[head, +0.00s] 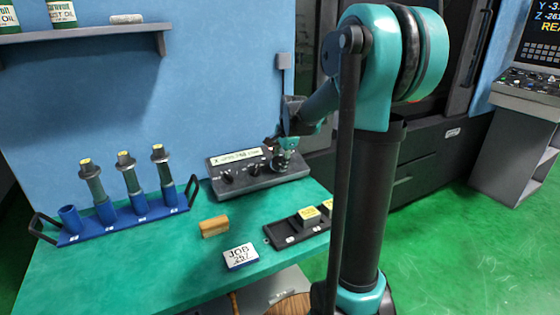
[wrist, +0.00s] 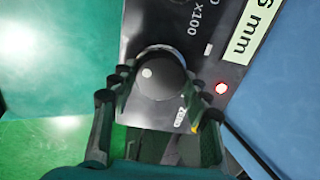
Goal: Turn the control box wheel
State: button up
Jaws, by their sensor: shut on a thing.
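The control box (head: 243,183) is a dark panel with a light display strip and a row of dark knobs. It sits at the back of the green table, against the blue wall. In the wrist view, its round black wheel (wrist: 160,70) has a pale dot on its face. My gripper (wrist: 162,84) is shut on this wheel, one finger on each side. In the head view, my gripper (head: 284,158) is at the right end of the box and hides the wheel there.
A blue rack (head: 128,228) with several tool holders stands to the left. A red light (wrist: 222,88) glows beside the wheel.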

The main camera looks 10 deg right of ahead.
jog(key=shift+m, duration=1.7)
jog(key=o, duration=1.2)
jog(key=shift+c, duration=0.2)
jog(key=v, duration=1.2)
